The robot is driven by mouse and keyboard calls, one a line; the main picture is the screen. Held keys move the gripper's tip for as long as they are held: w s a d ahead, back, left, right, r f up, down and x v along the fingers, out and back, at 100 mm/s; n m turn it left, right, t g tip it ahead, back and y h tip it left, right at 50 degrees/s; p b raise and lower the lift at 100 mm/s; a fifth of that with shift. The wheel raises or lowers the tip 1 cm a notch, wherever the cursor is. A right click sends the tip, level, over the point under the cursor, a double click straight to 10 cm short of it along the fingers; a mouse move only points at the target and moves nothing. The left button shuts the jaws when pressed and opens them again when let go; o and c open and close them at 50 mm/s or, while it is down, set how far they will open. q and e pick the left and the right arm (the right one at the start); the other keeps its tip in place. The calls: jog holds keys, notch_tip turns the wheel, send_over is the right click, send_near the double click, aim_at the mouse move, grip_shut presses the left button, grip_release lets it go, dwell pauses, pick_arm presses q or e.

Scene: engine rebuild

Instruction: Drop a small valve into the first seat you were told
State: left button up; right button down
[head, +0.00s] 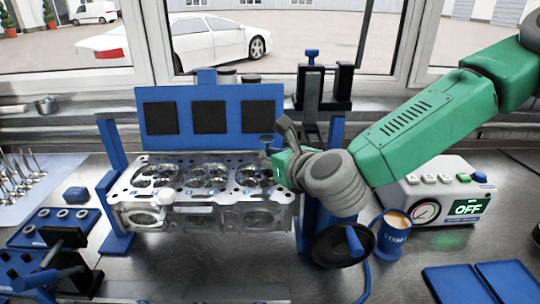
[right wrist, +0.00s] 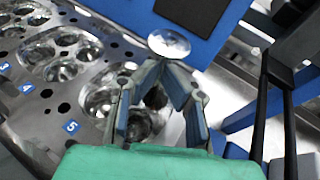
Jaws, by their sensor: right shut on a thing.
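The metal cylinder head (head: 215,218) lies in a blue stand in mid-bench, its chambers facing up. It also shows in the right wrist view (right wrist: 60,98), with blue number labels 3, 4 and 5 beside the chambers. My right gripper (head: 272,152) is over the right end of the cylinder head. In the right wrist view its fingers (right wrist: 165,66) are closed on a small valve, whose round shiny head (right wrist: 169,43) shows beyond the fingertips. The valve's stem is mostly hidden. The seats under the fingers are partly covered. My left gripper is not visible.
Several loose valves (head: 18,180) lie on a pale mat at the left. A blue panel with black squares (head: 210,92) stands behind the cylinder head. A mug (head: 391,236) and a control box reading OFF (head: 445,207) stand at the right. Blue trays (head: 470,283) lie front right.

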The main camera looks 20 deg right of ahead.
jog(key=shift+f+b, duration=0.8)
jog(key=shift+f, duration=0.15)
dwell(0.6)
jog(key=c, duration=1.6)
grip_release()
jog(key=shift+s+r, duration=0.1)
jog(key=shift+s, duration=0.2)
jog(key=v, duration=0.6)
jog(key=shift+s+d+r, duration=0.1)
jog(key=shift+s+d, duration=0.05)
jog(key=shift+s, duration=0.25)
